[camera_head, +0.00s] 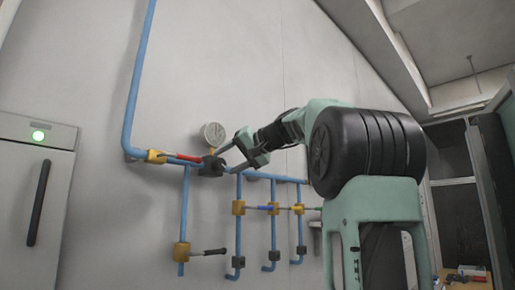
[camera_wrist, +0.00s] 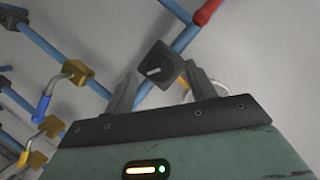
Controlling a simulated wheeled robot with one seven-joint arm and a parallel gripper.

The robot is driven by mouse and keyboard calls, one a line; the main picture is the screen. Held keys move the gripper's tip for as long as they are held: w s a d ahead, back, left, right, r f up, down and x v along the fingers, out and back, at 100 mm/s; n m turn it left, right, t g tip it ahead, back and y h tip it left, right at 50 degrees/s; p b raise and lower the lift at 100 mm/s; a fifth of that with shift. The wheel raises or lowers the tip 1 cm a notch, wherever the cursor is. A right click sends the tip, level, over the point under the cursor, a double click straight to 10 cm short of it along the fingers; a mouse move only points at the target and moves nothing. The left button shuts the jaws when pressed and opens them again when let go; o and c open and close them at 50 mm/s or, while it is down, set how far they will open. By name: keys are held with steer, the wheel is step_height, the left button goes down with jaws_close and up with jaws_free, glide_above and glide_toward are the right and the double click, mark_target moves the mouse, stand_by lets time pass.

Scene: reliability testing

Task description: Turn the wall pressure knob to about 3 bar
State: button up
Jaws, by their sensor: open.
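The black pressure knob (camera_head: 211,166) sits on the blue wall pipe, just below the round white gauge (camera_head: 214,133). In the wrist view the knob (camera_wrist: 155,71) is a dark square block with a pale mark on its face. My gripper (camera_head: 233,157) is at the knob's right in the head view. In the wrist view my gripper (camera_wrist: 160,82) is open, with its two fingers apart and the knob showing between and beyond their tips. Whether a finger touches the knob I cannot tell. The gauge (camera_wrist: 205,88) is mostly hidden behind the right finger, and its reading is too small to make out.
A red-handled valve (camera_head: 180,157) is just left of the knob. Blue pipes with yellow valves (camera_head: 239,208) run below it, one with a dark handle (camera_head: 208,252) sticking out. A grey cabinet (camera_head: 35,190) with a green light stands at the left.

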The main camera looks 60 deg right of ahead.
steer(key=b+v, duration=0.1)
steer(key=v, duration=1.4)
steer(key=shift+s, duration=0.25)
steer(key=shift+w, duration=0.1)
